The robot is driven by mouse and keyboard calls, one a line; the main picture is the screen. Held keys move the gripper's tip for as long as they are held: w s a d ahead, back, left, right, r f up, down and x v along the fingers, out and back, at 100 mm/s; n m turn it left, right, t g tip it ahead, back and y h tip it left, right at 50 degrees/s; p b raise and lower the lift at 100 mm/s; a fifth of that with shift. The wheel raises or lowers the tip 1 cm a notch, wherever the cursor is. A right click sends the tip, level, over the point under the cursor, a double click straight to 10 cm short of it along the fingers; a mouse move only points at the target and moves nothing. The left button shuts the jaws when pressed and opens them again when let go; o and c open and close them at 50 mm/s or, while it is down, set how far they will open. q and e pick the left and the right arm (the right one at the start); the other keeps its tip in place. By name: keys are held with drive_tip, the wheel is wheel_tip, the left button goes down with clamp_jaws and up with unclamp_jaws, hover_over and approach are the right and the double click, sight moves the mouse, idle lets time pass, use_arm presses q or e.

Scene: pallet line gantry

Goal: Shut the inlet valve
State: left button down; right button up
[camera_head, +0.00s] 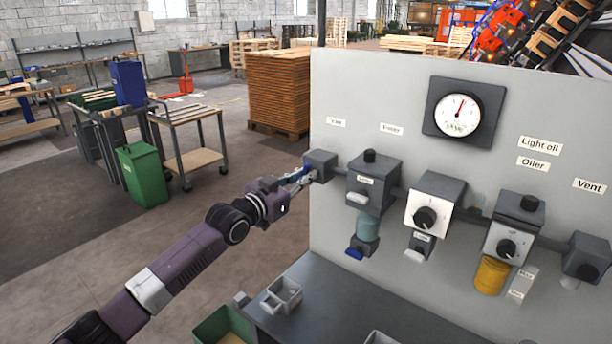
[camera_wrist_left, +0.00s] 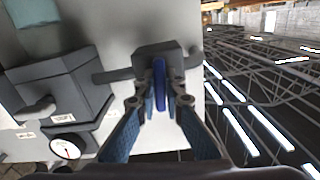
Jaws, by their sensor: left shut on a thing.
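The inlet valve (camera_head: 321,164) is a grey block at the left end of the pipe row on the panel. Its blue lever (camera_head: 292,176) shows partly behind my left gripper (camera_head: 298,180). In the left wrist view the valve block (camera_wrist_left: 150,52) lies straight ahead, and the blue lever (camera_wrist_left: 160,84) stands between the two fingers of my left gripper (camera_wrist_left: 159,104), which are shut on it. There the lever lies crosswise to the pipe (camera_wrist_left: 112,76). My right gripper is not in view.
Along the panel (camera_head: 370,90) sit a filter unit (camera_head: 374,183), a regulator (camera_head: 432,208), an oiler (camera_head: 512,238) and a vent block (camera_head: 587,256). A round gauge (camera_head: 458,113) hangs above, its needle near the top. A shelf (camera_head: 330,310) juts out below.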

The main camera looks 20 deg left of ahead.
use_arm(q)
drive_tip(key=shift+f+n, duration=0.1)
drive_tip(key=shift+n, duration=0.5)
drive_tip(key=c, duration=2)
unclamp_jaws()
drive_tip(key=v, duration=1.2)
